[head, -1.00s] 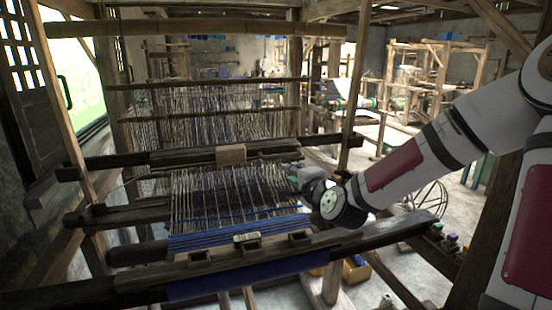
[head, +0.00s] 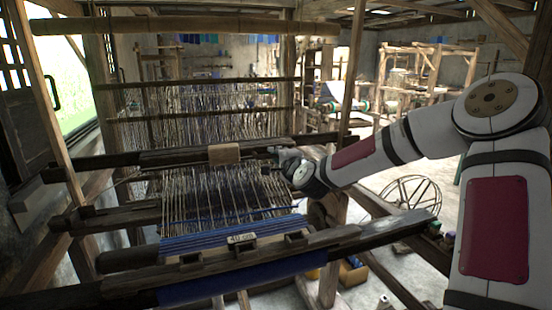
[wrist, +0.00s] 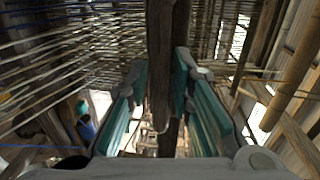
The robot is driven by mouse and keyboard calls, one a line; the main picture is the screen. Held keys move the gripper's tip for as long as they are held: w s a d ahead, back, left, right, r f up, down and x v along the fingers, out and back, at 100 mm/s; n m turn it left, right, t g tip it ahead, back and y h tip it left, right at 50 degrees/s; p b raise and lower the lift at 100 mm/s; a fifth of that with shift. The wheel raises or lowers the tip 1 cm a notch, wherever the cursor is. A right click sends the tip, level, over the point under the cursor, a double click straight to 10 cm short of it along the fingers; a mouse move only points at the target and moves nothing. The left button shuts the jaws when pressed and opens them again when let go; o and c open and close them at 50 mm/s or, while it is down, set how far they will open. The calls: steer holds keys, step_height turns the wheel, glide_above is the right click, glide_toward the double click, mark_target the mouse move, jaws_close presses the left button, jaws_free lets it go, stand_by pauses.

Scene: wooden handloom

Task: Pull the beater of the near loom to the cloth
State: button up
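The beater of the near loom is a dark wooden bar (head: 175,158) with a pale wooden block (head: 224,153) at its middle. It stands across the warp threads, apart from the blue cloth (head: 215,243), with a stretch of warp between. My gripper (head: 280,156) is at the right part of the beater, its fingers small and partly hidden in the head view. In the wrist view my gripper (wrist: 163,100) has its two teal-padded fingers spread, one on each side of a dark wooden bar (wrist: 168,45), apparently the beater. The bar looks closer to the right finger; contact cannot be told.
A small "40 cm" label (head: 242,238) lies by the cloth's edge. The dark front beam (head: 370,236) crosses below my arm. An upright post (head: 351,75) stands behind my wrist. A spoked wheel (head: 408,197) and other looms (head: 425,75) are at the right.

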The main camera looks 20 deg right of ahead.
steer(key=shift+w, duration=0.4)
jaws_close()
